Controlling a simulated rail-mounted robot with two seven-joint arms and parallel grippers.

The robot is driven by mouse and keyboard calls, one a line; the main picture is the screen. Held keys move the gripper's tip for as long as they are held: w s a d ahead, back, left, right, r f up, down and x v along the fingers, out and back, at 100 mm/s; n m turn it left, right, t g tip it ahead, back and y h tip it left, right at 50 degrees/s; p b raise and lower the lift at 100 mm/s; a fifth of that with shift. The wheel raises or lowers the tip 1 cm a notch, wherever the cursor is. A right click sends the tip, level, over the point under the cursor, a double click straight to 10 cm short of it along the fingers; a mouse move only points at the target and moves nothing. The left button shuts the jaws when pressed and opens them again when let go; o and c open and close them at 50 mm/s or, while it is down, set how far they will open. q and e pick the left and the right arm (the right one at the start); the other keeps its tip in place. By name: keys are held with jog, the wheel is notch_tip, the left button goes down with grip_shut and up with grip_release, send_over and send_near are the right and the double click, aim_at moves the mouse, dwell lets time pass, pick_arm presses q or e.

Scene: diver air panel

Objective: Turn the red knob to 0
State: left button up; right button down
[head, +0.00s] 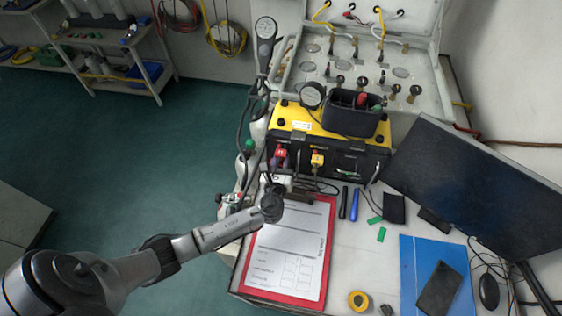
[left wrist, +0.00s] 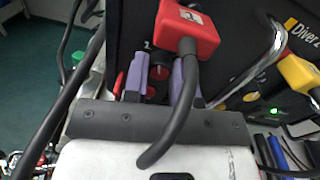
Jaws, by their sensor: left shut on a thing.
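The air panel is a yellow case (head: 295,121) with a black front, standing at the back of the table. A red plug (left wrist: 188,28) with a grey cable hangs just above and in front of the knob and partly hides the fingers. In the head view, the left gripper (head: 276,164) is at the panel's left front, and the knob is hidden there. My right gripper is not in view.
A yellow plug (head: 317,160) and a metal handle (left wrist: 262,65) are right of the knob. Black hoses run at the left. A red clipboard (head: 248,277), pens (head: 354,204), a blue folder (head: 409,280) and a monitor (head: 475,185) occupy the table.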

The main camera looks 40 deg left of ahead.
pick_arm(q)
jog(key=shift+c, duration=0.5)
jog(key=shift+n+b, duration=0.3)
jog(key=shift+n, duration=0.5)
jog(key=n+b, duration=0.2)
jog(key=n, duration=0.3)
jog(key=shift+f, duration=0.1)
jog(key=n+b, duration=0.2)
jog(key=n, duration=0.2)
jog(key=shift+n+b, duration=0.55)
jog(key=shift+n, duration=1.35)
